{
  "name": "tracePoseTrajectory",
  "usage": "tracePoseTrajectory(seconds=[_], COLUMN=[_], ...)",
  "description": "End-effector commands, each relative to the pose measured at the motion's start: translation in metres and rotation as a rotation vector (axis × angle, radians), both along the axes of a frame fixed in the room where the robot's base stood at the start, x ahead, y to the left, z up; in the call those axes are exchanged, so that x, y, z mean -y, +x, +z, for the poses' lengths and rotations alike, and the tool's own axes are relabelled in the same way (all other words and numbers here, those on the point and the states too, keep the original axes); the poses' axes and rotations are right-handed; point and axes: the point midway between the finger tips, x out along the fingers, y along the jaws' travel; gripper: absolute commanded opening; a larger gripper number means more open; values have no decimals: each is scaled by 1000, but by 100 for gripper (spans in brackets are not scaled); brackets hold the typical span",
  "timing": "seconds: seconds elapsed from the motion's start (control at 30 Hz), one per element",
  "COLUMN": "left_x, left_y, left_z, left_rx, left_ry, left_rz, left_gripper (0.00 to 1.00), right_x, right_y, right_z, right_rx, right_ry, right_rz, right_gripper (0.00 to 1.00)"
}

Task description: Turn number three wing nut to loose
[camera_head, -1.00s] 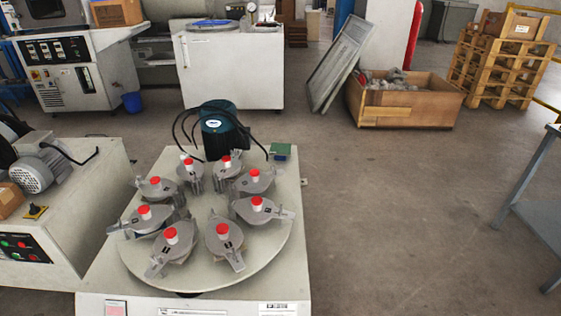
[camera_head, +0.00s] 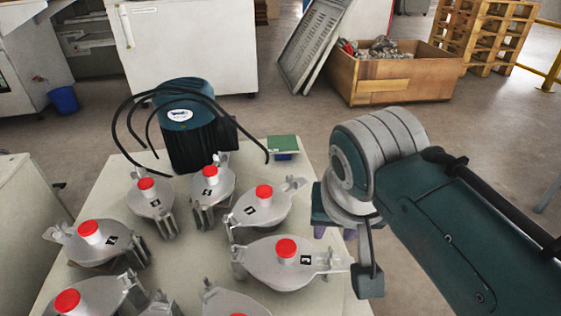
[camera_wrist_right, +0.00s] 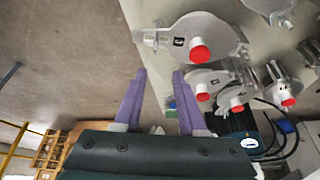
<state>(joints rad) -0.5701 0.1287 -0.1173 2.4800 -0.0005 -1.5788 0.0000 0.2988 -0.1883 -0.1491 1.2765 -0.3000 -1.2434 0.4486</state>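Each carries a small black number tag, too small to read surely, so I cannot tell which is number three. The near-right pot (camera_head: 270,265) has a wing-shaped clamp (camera_head: 332,262) on its right edge; the pot behind it (camera_head: 262,212) has one (camera_head: 294,185) at upper right. My right gripper (camera_head: 335,232) is right of these pots, apart from them, fingers partly hidden by the wrist. The right wrist view shows its purple fingers (camera_wrist_right: 157,95) apart and empty. My left gripper is out of view.
A dark teal motor (camera_head: 190,135) with black cables stands behind the pots. A small green box (camera_head: 283,145) sits at the machine top's (camera_head: 300,165) back corner. Beyond are a wooden crate (camera_head: 390,85) and pallets (camera_head: 485,35). Open floor lies behind and right.

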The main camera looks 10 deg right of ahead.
Motion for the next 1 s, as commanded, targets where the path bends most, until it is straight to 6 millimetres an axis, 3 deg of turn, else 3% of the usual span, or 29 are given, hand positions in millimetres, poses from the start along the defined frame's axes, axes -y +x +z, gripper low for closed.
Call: tracePoseTrajectory(seconds=[0.5, 0.7, 1.0], left_x=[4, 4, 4], left_y=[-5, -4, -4], left_z=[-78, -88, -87], left_rx=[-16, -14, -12], left_ry=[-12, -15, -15], left_rz=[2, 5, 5], left_gripper=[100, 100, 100], right_x=[7, 8, 8], right_y=[31, 36, 37], right_z=[-80, -90, -90], right_rx=[-1, -1, -2], right_ry=[-1, -1, -1], right_rz=[0, 0, 1], right_gripper=[40, 40, 40])
